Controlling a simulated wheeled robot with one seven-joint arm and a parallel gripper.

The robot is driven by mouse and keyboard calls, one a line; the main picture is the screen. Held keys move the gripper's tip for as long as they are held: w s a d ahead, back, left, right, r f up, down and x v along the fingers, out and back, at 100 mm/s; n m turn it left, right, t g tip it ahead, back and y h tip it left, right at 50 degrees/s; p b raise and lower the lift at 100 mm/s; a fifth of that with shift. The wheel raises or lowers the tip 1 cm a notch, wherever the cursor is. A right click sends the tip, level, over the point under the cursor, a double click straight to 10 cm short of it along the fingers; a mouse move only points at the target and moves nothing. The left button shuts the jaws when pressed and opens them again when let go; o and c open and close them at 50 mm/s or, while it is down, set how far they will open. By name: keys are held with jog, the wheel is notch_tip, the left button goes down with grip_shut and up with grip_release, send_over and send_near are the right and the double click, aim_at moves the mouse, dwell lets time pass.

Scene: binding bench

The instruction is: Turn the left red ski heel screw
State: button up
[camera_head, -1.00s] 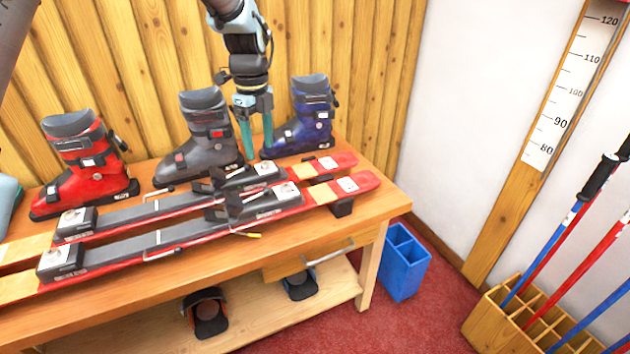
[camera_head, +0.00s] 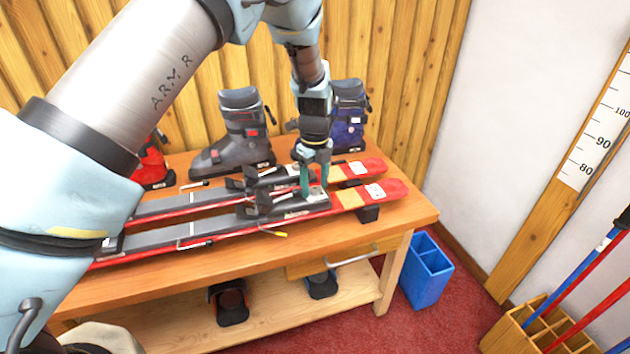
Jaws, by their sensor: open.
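The heel screw is too small to make out. The skis' left ends are hidden behind my arm.
A grey boot (camera_head: 238,135) and a blue boot (camera_head: 350,120) stand behind the skis. A red boot (camera_head: 152,165) is mostly hidden by my arm. A blue bin (camera_head: 427,275) and a wooden pole rack (camera_head: 520,325) stand on the floor at right.

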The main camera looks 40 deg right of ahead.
grip_shut()
dwell(0.6)
